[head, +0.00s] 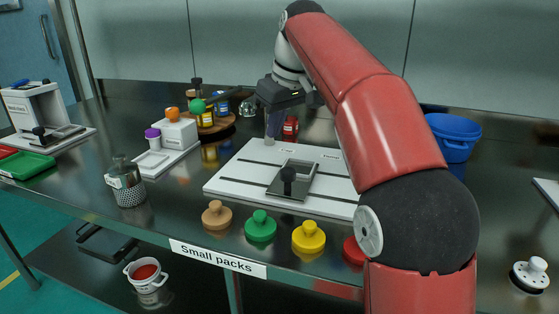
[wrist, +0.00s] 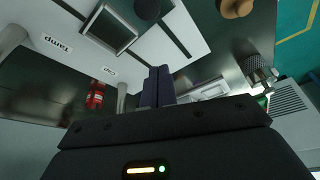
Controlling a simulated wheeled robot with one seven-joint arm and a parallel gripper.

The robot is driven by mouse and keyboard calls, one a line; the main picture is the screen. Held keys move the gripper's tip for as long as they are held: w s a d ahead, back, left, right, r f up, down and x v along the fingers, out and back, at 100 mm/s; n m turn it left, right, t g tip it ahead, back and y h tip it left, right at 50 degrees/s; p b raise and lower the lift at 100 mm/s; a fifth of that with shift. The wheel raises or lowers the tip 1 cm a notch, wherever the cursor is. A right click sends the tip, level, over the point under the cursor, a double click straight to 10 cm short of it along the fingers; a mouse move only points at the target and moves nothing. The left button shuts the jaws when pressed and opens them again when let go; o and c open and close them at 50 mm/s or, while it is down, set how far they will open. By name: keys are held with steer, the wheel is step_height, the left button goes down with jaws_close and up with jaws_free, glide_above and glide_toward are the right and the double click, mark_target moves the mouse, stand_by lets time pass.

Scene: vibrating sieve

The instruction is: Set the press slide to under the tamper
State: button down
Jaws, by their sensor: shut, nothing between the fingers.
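The press slide (head: 291,180), a grey frame with a black upright knob (head: 289,174), sits on the white slotted base board (head: 235,178). In the wrist view the slide (wrist: 110,30) lies nearer a small label I cannot read than the "Tamp" label (wrist: 57,43). The knob shows at the top edge there (wrist: 147,8). My gripper (head: 273,128) is above the far left part of the board, behind the slide and apart from it. Its fingers (wrist: 155,87) are together and empty. I cannot make out the tamper; my arm covers the board's right side.
Brown (head: 217,215), green (head: 260,226), yellow (head: 308,237) and red knobs line the front edge. A metal grater-like canister (head: 126,183) stands left. A round wooden tray (head: 228,122) with bottles is behind. A blue tub (head: 453,135) stands right.

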glide_above(280, 186)
steer(key=w+a, duration=0.3)
step_height(280, 186, down, 8)
steer(key=shift+d+f+b, duration=0.1)
steer(key=shift+f+b, duration=0.05)
steer(key=shift+b, duration=0.3)
steer(key=shift+s+d+r, duration=0.2)
steer(key=shift+s+d, duration=0.8)
steer(key=shift+s, duration=0.1)
steer(key=shift+s+d, duration=0.35)
steer(key=s+d, duration=0.1)
steer(key=d, duration=0.3)
steer(key=s+d+b, duration=0.1)
steer(key=s+d, duration=0.1)
steer(key=d, duration=0.2)
steer(key=s+d, duration=0.1)
steer(key=d, duration=0.3)
steer(key=shift+s+d, duration=0.3)
steer(key=shift+d, duration=0.1)
steer(key=shift+f, duration=0.1)
